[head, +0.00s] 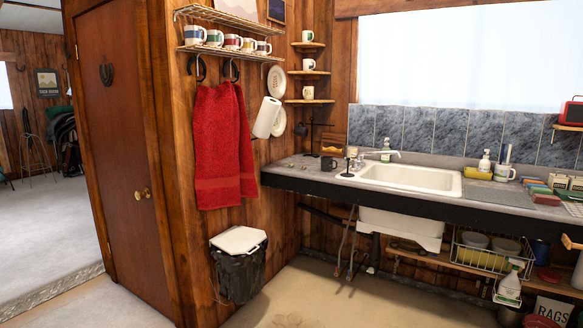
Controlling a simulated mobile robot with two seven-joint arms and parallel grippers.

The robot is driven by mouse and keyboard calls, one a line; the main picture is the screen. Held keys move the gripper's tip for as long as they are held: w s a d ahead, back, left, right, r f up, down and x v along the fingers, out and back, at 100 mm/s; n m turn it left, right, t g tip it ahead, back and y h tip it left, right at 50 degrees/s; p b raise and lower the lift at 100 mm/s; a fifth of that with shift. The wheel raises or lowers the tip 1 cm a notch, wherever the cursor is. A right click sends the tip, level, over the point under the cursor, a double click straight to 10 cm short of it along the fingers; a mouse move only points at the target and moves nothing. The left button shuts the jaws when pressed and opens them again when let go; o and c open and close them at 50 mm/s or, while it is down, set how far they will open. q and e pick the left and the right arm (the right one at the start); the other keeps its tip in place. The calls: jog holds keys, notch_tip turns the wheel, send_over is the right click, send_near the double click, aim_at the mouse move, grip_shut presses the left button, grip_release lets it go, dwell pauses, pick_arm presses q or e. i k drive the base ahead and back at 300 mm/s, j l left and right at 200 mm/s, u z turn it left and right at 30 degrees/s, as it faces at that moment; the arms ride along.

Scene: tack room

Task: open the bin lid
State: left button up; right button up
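The bin (238,276) hangs low against the wooden wall, below the red towels, in the lower left middle of the head view. It is dark, like a black bag or liner, and its inside is hidden. Its white lid (238,240) lies over the top and looks shut. Neither of my grippers shows in the head view.
Red towels (222,145) hang above the bin. A brown door (122,140) with a brass knob stands to its left. The counter (320,173) with a white sink (410,178) is to the right. The floor (310,290) right of the bin is clear.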

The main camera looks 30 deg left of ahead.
aim_at(242, 239)
jog(key=i+j+u, duration=0.15)
jog(key=i+j, duration=0.4)
jog(key=j, duration=0.35)
jog(key=i+j+u, duration=0.15)
jog(key=i+j, duration=0.45)
jog(key=j, duration=0.25)
jog(key=i+j+u, duration=0.15)
jog(key=i+j, duration=0.45)
jog(key=j, duration=0.2)
